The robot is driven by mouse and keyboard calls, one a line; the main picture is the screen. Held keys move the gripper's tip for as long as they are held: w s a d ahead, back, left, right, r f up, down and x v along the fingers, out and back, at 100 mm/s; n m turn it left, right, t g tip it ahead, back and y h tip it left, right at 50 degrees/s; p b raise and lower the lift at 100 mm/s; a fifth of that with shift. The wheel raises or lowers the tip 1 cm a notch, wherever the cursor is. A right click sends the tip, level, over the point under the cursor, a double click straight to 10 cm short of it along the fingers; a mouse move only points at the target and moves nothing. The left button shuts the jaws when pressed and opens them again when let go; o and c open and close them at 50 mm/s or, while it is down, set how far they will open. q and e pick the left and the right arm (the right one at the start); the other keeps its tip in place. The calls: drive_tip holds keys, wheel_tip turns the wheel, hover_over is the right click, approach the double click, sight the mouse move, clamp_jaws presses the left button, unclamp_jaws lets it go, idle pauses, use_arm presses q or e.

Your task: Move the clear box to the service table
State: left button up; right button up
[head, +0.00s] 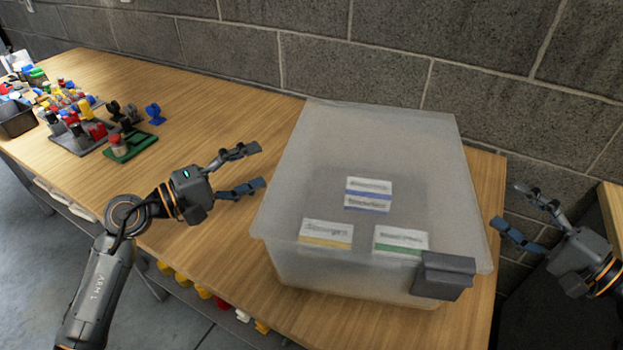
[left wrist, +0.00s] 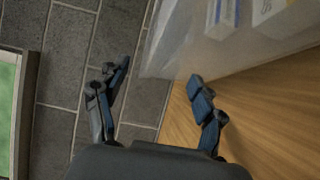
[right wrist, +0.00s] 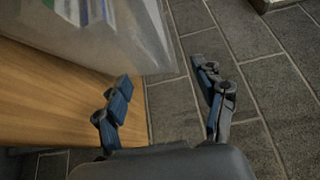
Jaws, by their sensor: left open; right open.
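The clear box (head: 365,140) is a large translucent bin standing on the wooden table's right end. Several small labelled packs, white with blue, yellow and green bands, show inside it. A dark grey clip or block (head: 443,276) is at its front right corner. My left gripper (head: 262,167) is open beside the box's left side, apart from it. My right gripper (head: 505,205) is open off the box's right side, with a gap to it. The box's wall also shows in the left wrist view (left wrist: 180,45) and the right wrist view (right wrist: 130,40). Neither gripper holds anything.
The wooden table (head: 220,120) runs left along a grey block wall (head: 390,50). Coloured parts, a dark tray (head: 17,118) and a green plate (head: 130,146) sit at its far left. Another wooden edge (head: 612,210) shows at the far right. Coloured items sit below the table.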

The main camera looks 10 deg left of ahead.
drive_tip(key=v, duration=0.3)
drive_tip(key=shift+s+d, duration=0.3)
